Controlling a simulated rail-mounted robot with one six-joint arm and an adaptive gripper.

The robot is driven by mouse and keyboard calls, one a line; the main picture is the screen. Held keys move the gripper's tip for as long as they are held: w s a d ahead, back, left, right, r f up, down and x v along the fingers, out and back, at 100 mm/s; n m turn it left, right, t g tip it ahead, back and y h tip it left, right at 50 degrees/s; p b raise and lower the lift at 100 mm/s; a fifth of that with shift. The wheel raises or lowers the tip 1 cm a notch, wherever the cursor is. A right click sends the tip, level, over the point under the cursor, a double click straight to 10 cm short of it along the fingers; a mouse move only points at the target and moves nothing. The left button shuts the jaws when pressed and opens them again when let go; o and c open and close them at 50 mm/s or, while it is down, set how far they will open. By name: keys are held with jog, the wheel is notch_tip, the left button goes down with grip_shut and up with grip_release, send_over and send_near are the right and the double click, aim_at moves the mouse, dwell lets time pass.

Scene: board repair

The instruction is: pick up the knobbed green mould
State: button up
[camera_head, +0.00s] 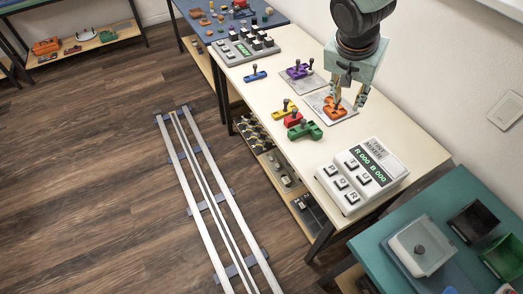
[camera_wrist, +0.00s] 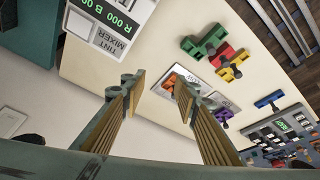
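The green mould (camera_head: 304,131) with a dark knob lies on the pale table, in front of a red knobbed mould (camera_head: 293,119). The green mould also shows in the wrist view (camera_wrist: 205,42), at the upper middle and clear of my fingers. My gripper (camera_head: 347,101) hangs behind and to the right of it in the head view, near an orange mould (camera_head: 333,109) on a light plate. In the wrist view my gripper (camera_wrist: 155,79) is open, its fingers wide apart with nothing between them. The right finger partly hides the orange mould.
A yellow mould (camera_head: 283,110) lies beyond the red one. A purple mould (camera_head: 298,71) and a blue one (camera_head: 255,76) lie farther back. The tint mixer box (camera_head: 350,192) stands at the near end, and a keyed box (camera_head: 243,49) at the far end.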

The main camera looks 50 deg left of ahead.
jog(key=n, duration=0.2)
send_near(304, 121)
jog(key=v, duration=0.4)
jog(key=shift+d+f+y+b, duration=0.1)
jog(key=shift+d+y+b, duration=0.1)
jog(key=shift+y+b, duration=0.15)
jog(key=shift+w, duration=0.1)
jog(key=shift+m, duration=0.3)
jog(key=shift+b+x, duration=0.9)
jog(key=shift+x, duration=3.5)
jog(key=shift+d+f, duration=0.1)
jog(key=shift+b+x, duration=0.45)
jog(key=shift+x, duration=2.05)
grip_shut()
